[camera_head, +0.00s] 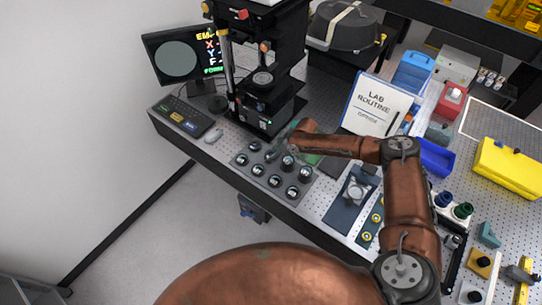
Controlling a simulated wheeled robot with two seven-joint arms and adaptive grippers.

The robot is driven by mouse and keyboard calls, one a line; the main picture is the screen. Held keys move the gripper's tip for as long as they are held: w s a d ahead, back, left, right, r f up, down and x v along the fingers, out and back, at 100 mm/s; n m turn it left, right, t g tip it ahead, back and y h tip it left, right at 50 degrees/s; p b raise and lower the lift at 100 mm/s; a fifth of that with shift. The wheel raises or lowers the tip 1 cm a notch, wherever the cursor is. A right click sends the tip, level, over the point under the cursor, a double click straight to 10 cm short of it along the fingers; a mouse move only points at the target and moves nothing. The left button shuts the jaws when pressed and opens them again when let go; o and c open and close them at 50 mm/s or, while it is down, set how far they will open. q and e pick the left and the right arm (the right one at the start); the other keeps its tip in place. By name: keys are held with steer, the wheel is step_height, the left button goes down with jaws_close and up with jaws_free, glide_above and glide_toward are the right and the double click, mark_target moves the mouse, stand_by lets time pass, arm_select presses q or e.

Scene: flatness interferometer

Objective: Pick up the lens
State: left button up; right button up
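A grey tray (262,183) near the bench's front edge holds several small dark round pieces with pale tops, which look like lenses or lens mounts. One piece (292,193) sits at the tray's front right corner, another (240,159) at its left end. I cannot tell which one is the lens of the task. My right gripper (272,154) reaches over the back of the tray, low and close to the pieces there. Its fingers are small and dark, so whether they are open or touch anything is unclear. My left gripper is out of view.
A dark blue mat (343,214) lies right of the tray.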

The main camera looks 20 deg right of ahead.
mark_target(268, 153)
steer(key=c, duration=0.9)
steer(key=shift+r, duration=0.1)
steer(key=shift+c, duration=0.2)
steer(key=shift+r, duration=0.4)
step_height(268, 153, up, 2)
steer(key=shift+r, duration=0.2)
steer(key=s+a+r+b, duration=0.2)
steer(key=s+a+r, duration=0.1)
steer(key=s+r, duration=0.9)
step_height(268, 153, up, 10)
steer(key=d+m+t+h+b, duration=0.2)
steer(key=d+m+h+b, duration=0.1)
steer(key=m+b, duration=0.5)
steer(key=shift+w+r+m+h, duration=0.2)
steer(key=shift+w+m+h, duration=0.25)
steer(key=shift+m+h, duration=0.4)
